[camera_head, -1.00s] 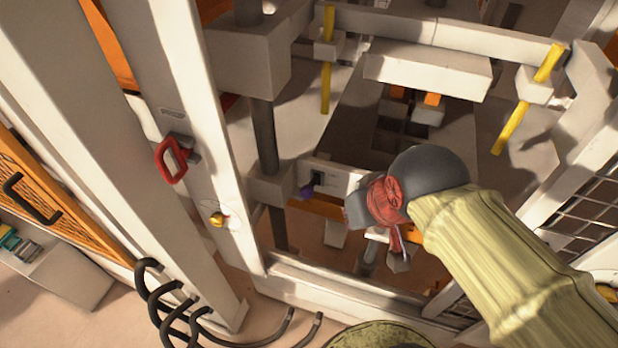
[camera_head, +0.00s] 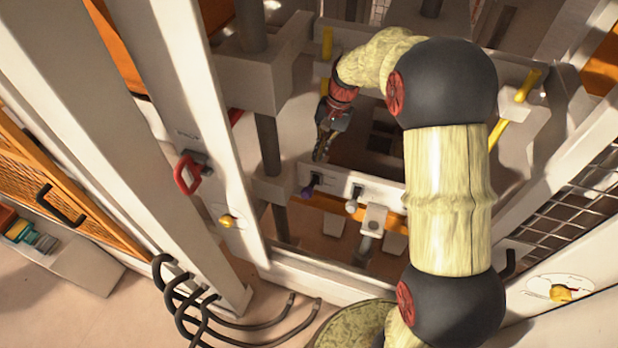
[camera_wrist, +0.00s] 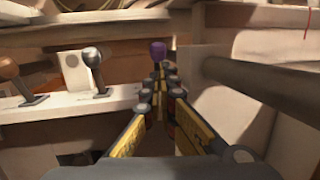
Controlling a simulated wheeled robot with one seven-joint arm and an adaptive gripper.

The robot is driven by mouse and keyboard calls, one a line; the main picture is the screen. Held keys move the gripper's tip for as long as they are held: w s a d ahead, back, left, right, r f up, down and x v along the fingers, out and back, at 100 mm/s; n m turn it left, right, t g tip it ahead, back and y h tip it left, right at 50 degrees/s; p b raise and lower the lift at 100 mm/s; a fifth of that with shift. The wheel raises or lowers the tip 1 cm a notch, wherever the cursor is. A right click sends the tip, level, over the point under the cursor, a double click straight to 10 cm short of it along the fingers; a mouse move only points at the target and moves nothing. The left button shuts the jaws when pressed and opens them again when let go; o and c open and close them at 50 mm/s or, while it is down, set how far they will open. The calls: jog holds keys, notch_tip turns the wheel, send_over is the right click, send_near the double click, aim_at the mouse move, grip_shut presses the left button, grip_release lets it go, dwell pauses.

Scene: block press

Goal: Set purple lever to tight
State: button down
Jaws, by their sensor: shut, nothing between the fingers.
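The purple lever (camera_head: 307,191) sits at the left end of a white panel inside the press frame, its small knob sticking out toward the front. In the wrist view its purple knob (camera_wrist: 158,49) shows straight ahead, just beyond my fingertips. My gripper (camera_head: 319,158) points down just above and behind the lever in the head view. Its yellow-padded fingers (camera_wrist: 160,78) are closed together and empty. Whether the tips touch the lever cannot be told. The lever's shaft is hidden behind the fingers in the wrist view, and no readable tight mark shows.
A white-knobbed lever (camera_head: 353,205) stands right of the purple one on the same panel. A brown-knobbed lever (camera_wrist: 10,70) shows farther left in the wrist view. A dark vertical column (camera_head: 267,145) stands close on the gripper's left. A red handle (camera_head: 187,173) is on the outer post.

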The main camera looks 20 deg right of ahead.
aim_at(307, 189)
jog(key=shift+w+f, duration=0.25)
jog(key=shift+f, duration=0.15)
jog(key=x, duration=1.4)
jog(key=shift+s, duration=0.1)
